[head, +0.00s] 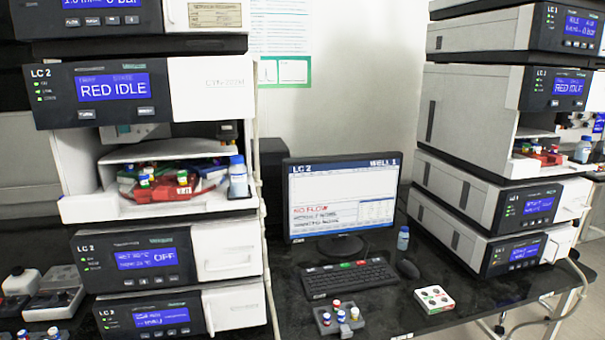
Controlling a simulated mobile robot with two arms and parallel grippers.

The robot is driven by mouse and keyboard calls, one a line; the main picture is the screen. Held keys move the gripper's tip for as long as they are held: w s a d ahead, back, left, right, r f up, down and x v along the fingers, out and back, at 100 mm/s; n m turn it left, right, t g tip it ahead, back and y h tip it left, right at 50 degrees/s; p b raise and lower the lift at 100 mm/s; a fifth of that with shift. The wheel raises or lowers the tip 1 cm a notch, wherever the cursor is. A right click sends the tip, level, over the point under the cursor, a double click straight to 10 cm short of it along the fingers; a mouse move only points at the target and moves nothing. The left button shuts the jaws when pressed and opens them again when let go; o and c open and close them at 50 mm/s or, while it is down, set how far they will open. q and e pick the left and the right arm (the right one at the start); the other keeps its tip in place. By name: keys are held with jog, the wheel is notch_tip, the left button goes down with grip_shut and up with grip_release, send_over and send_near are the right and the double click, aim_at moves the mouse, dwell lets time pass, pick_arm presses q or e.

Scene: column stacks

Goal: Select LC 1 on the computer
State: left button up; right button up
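The computer monitor (342,196) stands on the black bench between two instrument stacks. Its top bar reads "LC 2" at left and "WELL 1" at right. Red text reading "NO FLOW" shows at the lower left of the screen. The black keyboard (350,281) lies in front of the monitor, with a few coloured keys, red and green among them, along its back row. A dark mouse (407,268) lies to the right of the keyboard. Neither of my grippers is in view.
The left instrument stack (120,95) is labelled LC 2, the right stack (470,105) LC 1. A small bottle (403,239) stands by the monitor. A vial block (340,322) and a white box (434,299) sit near the bench's front. A dark computer tower (272,182) stands behind.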

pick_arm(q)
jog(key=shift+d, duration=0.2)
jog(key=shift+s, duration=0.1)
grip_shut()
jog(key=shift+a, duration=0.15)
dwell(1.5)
